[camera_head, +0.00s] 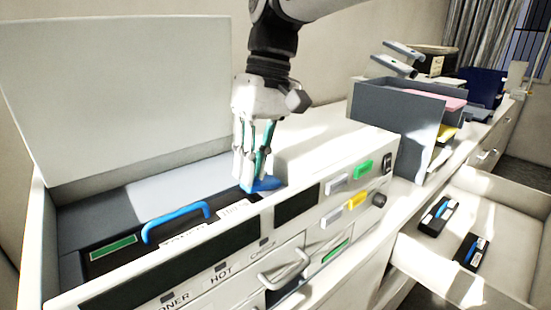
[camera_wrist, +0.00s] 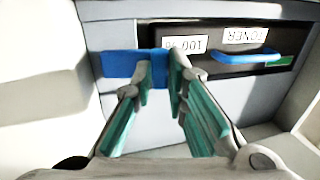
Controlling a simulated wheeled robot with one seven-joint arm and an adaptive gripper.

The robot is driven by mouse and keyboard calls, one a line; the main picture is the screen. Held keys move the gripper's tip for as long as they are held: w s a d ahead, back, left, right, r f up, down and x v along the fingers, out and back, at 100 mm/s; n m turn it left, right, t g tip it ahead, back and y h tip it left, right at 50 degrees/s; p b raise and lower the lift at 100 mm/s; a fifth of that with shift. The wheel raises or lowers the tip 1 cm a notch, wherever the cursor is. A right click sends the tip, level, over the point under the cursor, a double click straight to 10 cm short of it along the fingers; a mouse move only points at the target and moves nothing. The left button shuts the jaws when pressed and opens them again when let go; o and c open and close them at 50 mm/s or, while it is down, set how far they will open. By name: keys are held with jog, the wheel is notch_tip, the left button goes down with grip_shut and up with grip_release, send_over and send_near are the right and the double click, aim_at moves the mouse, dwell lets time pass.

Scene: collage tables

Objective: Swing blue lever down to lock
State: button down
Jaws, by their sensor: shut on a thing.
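The blue lever (camera_head: 262,184) sits at the right end of the printer's open top bay. In the wrist view the blue lever (camera_wrist: 118,65) shows as a flat blue piece against the grey bay wall. My gripper (camera_head: 250,178) reaches down from above with its fingertips at the lever; in the wrist view my gripper (camera_wrist: 165,85) has its green-padded fingertips close together on the lever's right part. The fingers partly hide the lever. A black toner cartridge with a blue handle (camera_head: 176,220) lies in the bay, left of the lever.
The printer lid (camera_head: 120,95) stands open behind the bay. Green, yellow and grey buttons (camera_head: 357,200) are on the front panel. A grey tray stack (camera_head: 400,115) stands to the right. An open drawer (camera_head: 485,235) at lower right holds two black items.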

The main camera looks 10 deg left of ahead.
jog(key=shift+s+a+f+t+h+p, duration=0.3)
jog(key=shift+s+t+h+p, duration=0.25)
jog(key=shift+p, duration=0.3)
jog(key=shift+w+a+f+t+h+p, duration=0.1)
jog(key=shift+f+t+h+p, duration=0.25)
jog(key=shift+t+h, duration=0.15)
jog(key=c, duration=1.6)
grip_release()
notch_tip(320, 180, up, 12)
